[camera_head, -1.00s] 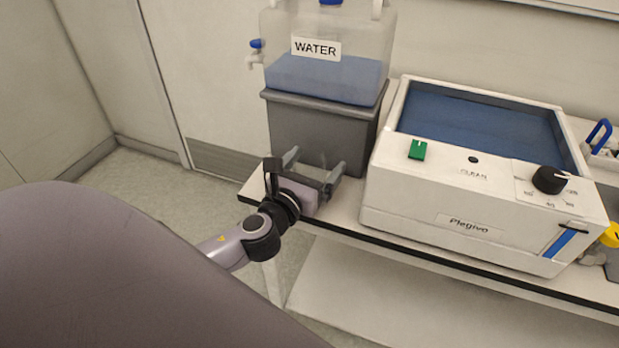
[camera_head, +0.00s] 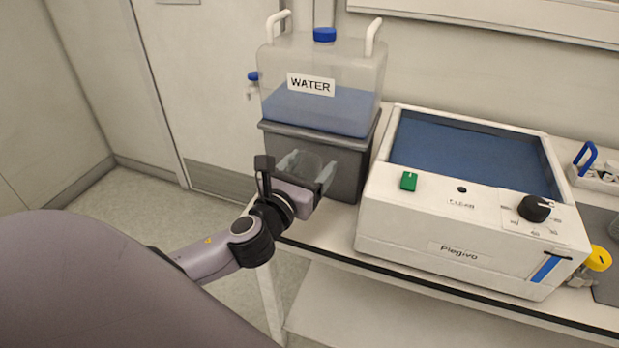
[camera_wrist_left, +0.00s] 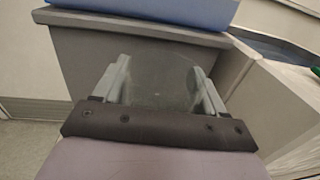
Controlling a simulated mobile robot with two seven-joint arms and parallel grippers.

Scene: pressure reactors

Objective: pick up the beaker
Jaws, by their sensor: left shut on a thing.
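The beaker (camera_head: 301,164) is clear glass and hard to make out against the grey stand. In the left wrist view the beaker (camera_wrist_left: 158,82) shows as a faint transparent shape between the two grey fingers. My left gripper (camera_head: 304,171) is shut on the beaker, with a finger on each side of it. The gripper is in front of the grey stand, above the bench's left end. It also shows in the left wrist view (camera_wrist_left: 158,85). My right gripper is in no view.
A water tank (camera_head: 335,85) with a side tap sits on a grey stand (camera_head: 345,165) just behind the gripper. A white bath labelled Plegivo (camera_head: 400,222) stands close on the right. The bench's front edge (camera_head: 400,283) runs below. Open floor lies to the left.

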